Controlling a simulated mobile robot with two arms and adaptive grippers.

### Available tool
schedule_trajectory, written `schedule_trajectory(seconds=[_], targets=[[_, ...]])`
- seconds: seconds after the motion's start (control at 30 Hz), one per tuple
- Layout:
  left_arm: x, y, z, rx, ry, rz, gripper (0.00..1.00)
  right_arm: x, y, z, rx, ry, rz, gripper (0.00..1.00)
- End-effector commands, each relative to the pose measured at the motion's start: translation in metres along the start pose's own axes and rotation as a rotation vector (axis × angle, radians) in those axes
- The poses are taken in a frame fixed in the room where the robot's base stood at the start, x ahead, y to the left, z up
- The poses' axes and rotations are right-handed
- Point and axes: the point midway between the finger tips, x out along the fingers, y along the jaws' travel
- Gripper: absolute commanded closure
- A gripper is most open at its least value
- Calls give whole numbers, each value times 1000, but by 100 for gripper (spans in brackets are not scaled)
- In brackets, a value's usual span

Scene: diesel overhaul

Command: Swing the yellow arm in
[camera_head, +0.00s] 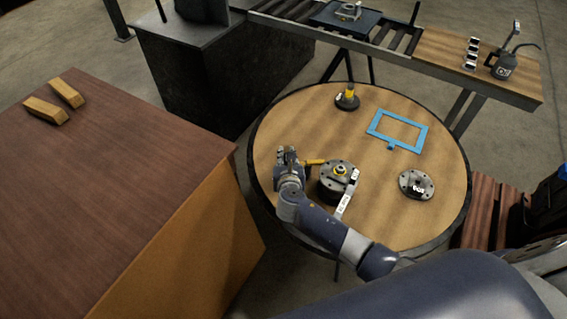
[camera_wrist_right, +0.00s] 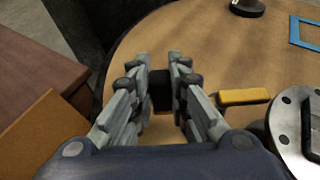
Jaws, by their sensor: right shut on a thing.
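The yellow arm (camera_head: 314,161) sticks out to the left from a round grey metal unit (camera_head: 339,180) on the round table. It also shows in the right wrist view (camera_wrist_right: 243,96), right of the fingers. My right gripper (camera_head: 288,154) is at the outer left end of the yellow arm. In the right wrist view my right gripper (camera_wrist_right: 160,85) is shut on a dark upright piece, in line with the yellow arm; the fingers hide where the two join. My left gripper is not in view.
The round table (camera_head: 280,120) also holds a blue frame (camera_head: 427,134), a grey flanged disc (camera_head: 416,185) and a dark base with a yellow top (camera_head: 347,97). A white-labelled strip (camera_head: 346,195) lies against the unit. A brown bench (camera_head: 110,170) stands close at left.

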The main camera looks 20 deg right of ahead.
Motion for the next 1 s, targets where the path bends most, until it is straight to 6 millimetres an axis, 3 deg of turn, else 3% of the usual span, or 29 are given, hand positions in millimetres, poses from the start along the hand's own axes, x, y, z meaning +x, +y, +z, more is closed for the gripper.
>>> schedule_trajectory(seconds=[0.17, 0.47, 1.0], targets=[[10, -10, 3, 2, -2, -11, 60, 10, 6, 3, 61, -1, -137, 100], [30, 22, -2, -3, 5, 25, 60, 24, 1, 8, 153, -1, -361, 100], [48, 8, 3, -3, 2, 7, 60, 33, -7, 14, 222, -2, -535, 100]])
